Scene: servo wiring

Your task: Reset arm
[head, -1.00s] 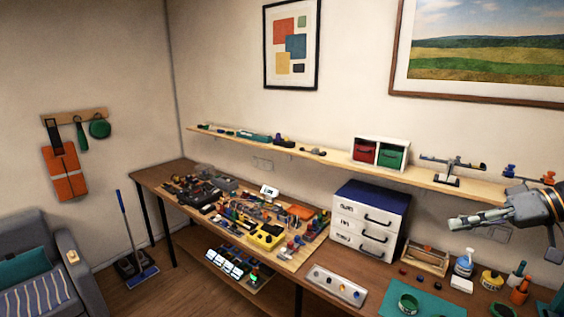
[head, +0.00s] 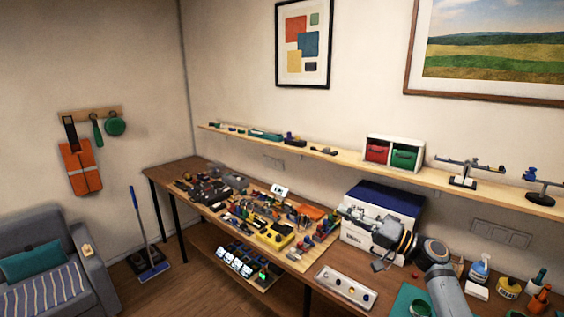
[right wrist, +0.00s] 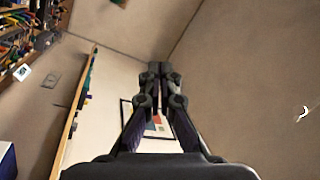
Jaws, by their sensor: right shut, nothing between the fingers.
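My right arm comes in from the lower right in the head view, with its gripper (head: 350,214) in front of the white drawer cabinet with the blue top (head: 385,199). The gripper points left and hides part of the drawers. My left gripper is not in view.
A wooden workbench (head: 330,262) carries a board crowded with wiring parts (head: 270,225) and a white tray (head: 346,287). A long shelf (head: 340,160) runs along the wall above. Bottles (head: 480,270) stand at the right. A grey armchair (head: 45,275) is at the left.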

